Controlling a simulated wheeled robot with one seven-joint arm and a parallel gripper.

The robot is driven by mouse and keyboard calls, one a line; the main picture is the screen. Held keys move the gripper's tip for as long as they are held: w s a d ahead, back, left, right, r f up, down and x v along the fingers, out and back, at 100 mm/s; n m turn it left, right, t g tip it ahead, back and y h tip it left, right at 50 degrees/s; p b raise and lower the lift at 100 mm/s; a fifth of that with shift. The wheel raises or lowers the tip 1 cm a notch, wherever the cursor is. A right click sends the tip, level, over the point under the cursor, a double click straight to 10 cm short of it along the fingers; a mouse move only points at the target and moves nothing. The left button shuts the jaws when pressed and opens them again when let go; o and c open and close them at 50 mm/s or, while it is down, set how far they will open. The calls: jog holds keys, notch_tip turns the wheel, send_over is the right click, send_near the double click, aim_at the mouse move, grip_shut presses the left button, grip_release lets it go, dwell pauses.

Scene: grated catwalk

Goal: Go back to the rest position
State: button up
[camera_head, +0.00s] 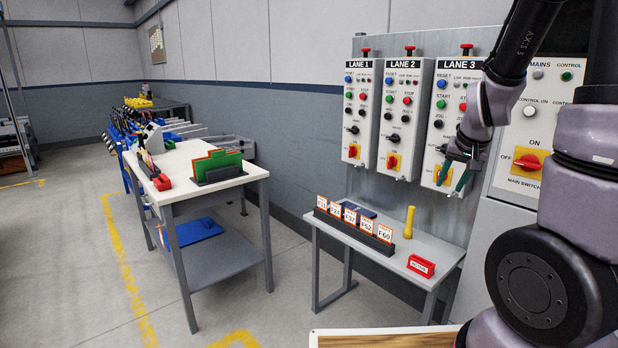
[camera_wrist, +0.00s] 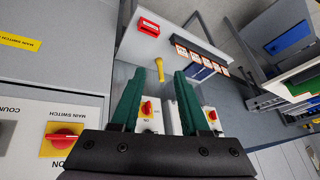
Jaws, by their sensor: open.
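My gripper (camera_head: 455,174) is in front of the Lane 3 panel (camera_head: 448,100), its two green fingers apart with nothing between them. In the wrist view the open fingers (camera_wrist: 156,98) point over a small table (camera_wrist: 160,40), with panel faces beneath them. In the head view my arm comes in from the right and hides part of the Lane 3 panel and of the mains panel (camera_head: 530,115).
The small table (camera_head: 440,243) below the panels carries numbered cards (camera_head: 350,218), a yellow handle-like object (camera_head: 409,222) and a red block (camera_head: 421,266). A workbench (camera_head: 180,160) stands left. Floor (camera_head: 80,260) marked with yellow lines is clear.

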jog(key=s+a+r+y, duration=0.1)
jog(key=s+a+r, duration=0.4)
jog(key=s+r, duration=0.3)
jog(key=s+a+r+t+y, duration=0.1)
jog(key=s+a+r, duration=0.4)
jog(key=r, duration=0.5)
jog(key=s, duration=0.2)
jog(key=shift+s+a+n+y, duration=0.25)
jog(key=shift+s+n+y, duration=0.05)
jog(key=shift+s, duration=0.1)
jog(key=shift+r, duration=0.1)
